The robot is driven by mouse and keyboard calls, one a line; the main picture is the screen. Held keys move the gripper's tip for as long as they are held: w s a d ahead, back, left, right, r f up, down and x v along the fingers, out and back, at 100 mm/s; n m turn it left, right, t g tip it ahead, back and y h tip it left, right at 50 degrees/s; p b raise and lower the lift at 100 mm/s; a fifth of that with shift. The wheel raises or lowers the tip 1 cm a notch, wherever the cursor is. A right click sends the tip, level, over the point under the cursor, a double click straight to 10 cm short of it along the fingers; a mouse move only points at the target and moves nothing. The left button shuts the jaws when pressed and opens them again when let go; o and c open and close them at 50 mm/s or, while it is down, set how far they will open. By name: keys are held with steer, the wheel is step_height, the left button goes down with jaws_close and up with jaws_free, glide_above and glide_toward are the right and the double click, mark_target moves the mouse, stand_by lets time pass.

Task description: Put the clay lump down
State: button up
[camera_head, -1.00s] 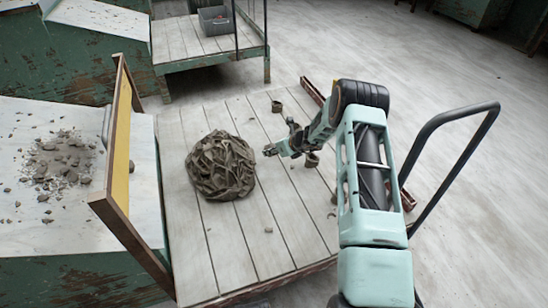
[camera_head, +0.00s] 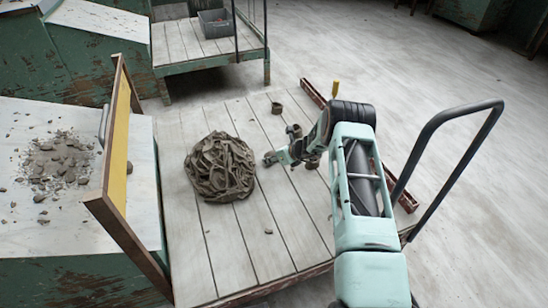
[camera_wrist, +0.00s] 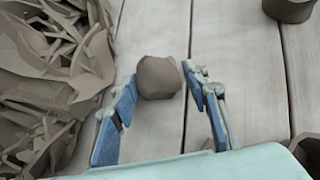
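A small grey-brown clay lump (camera_wrist: 158,78) is on or just above the pale planks in the wrist view. My gripper (camera_wrist: 160,92) is around it, one blue-padded finger on each side. I cannot tell whether the lump touches the planks. In the head view my gripper (camera_head: 268,160) is low over the plank cart (camera_head: 222,262), just right of a big crumpled heap of clay trimmings (camera_head: 220,167). The heap also fills the wrist view's left side (camera_wrist: 45,65).
A yellow-faced board (camera_head: 118,150) edges the cart at left. A black handrail (camera_head: 445,150) rises at right. The front planks are mostly clear.

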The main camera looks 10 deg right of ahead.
steer(key=shift+o, duration=1.1)
steer(key=shift+r, duration=0.2)
steer(key=shift+s+d+r, duration=0.1)
steer(key=shift+d+r, duration=0.05)
steer(key=shift+r, duration=0.15)
steer(key=p+v, duration=0.3)
steer(key=v, duration=0.8)
steer(key=shift+s, duration=0.2)
steer(key=shift+d, duration=0.1)
